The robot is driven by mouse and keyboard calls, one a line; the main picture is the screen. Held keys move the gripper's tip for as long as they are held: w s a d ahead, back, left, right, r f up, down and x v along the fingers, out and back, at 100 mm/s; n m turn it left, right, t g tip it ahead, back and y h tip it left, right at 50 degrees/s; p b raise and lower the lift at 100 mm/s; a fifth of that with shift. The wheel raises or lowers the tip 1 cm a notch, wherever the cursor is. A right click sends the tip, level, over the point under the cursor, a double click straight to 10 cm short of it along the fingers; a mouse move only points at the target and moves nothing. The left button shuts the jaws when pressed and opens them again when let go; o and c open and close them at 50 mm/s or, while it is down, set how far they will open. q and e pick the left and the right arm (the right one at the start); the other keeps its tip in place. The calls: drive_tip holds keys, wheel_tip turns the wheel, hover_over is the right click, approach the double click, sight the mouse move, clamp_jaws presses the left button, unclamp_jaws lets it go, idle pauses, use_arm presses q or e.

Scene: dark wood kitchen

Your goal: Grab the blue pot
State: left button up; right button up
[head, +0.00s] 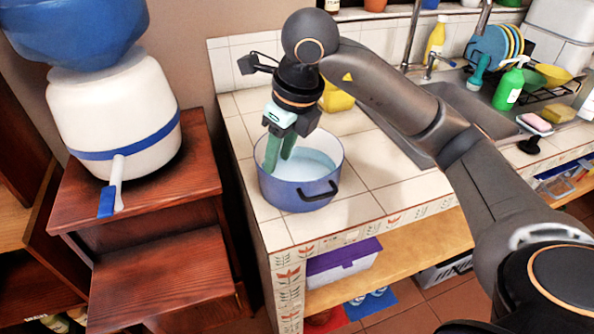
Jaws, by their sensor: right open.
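The blue pot (297,195) stands upright on the tiled counter, near its left front corner. It has a pale inside and a dark handle (320,192) on the side toward me. My right gripper (279,158) reaches in from the right, with its green fingers pointing down over the pot's left part. The fingers overlap the pot's opening and far left rim in the picture. I cannot tell whether they touch it. The gripper is open and holds nothing visible. The far side of the pot is partly hidden behind it. My left gripper is not in view.
A yellow object (337,97) stands behind the gripper. The sink (470,112), a green soap bottle (508,88) and a dish rack lie to the right. A water dispenser (115,110) stands on a wooden stand at left. Counter tiles right of the pot are clear.

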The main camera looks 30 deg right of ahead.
sight(269, 188)
drive_tip(key=x, duration=1)
drive_tip(key=shift+w+a, duration=0.1)
clamp_jaws()
drive_tip(key=shift+a, duration=0.1)
idle(1.0)
